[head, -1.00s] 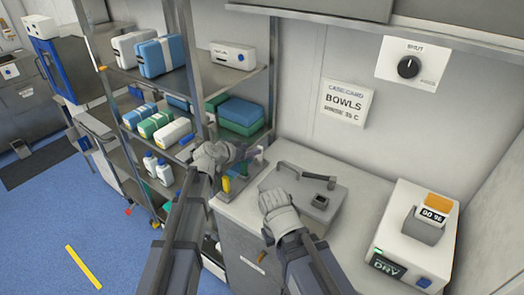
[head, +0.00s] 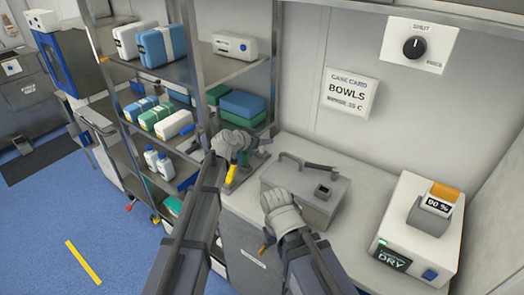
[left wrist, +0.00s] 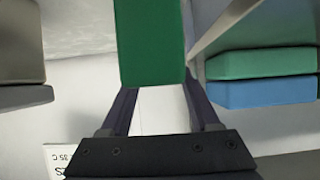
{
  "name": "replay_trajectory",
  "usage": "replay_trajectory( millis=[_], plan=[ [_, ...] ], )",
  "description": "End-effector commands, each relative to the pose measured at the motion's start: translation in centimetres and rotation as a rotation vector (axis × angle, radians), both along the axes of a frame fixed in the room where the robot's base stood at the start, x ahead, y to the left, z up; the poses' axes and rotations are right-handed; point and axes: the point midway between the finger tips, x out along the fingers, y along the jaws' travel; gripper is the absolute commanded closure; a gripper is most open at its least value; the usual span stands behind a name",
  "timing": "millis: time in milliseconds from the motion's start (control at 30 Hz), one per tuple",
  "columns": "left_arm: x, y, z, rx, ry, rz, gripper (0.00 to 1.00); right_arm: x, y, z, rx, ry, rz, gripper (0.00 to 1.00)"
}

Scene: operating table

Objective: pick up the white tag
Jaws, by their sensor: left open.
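I cannot pick out the white tag for certain. In the left wrist view a bright white patch (left wrist: 163,110) shows between my open left fingers, below a green block (left wrist: 150,42) near the fingertips. I cannot tell whether the patch is a tag or the wall. In the head view my left gripper (head: 254,144) is over the left end of the counter, beside the shelf post. A small yellow piece (head: 231,173) and a green piece (head: 243,158) show just below it. My right gripper (head: 282,212) is in front of the grey box; its fingers are not clear.
A grey lidded box (head: 310,205) stands on the counter, with a white device marked DRY (head: 400,225) to its right. Shelves (head: 190,75) with blue and green packs stand at left. A case card (head: 348,92) and a dial panel (head: 413,47) are on the wall.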

Motion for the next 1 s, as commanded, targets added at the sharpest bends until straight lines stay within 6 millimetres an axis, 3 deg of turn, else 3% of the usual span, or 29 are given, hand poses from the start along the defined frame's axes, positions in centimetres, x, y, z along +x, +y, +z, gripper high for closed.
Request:
replay_trajectory(
  millis=[233,767,1000],
  plan=[
    [0.08,-0.21,-0.50,0.003,0.003,-0.004,0.40,0.00,0.00,-0.42,0.000,0.000,0.000,1.00],
    [0.12,-0.17,-0.31,0.001,0.002,-0.002,0.99,-0.01,0.00,-0.27,0.000,0.000,0.000,1.00],
    [0.12,-0.17,-0.30,0.001,0.002,-0.002,1.00,-0.01,0.00,-0.25,0.000,0.000,0.000,1.00]
  ],
)
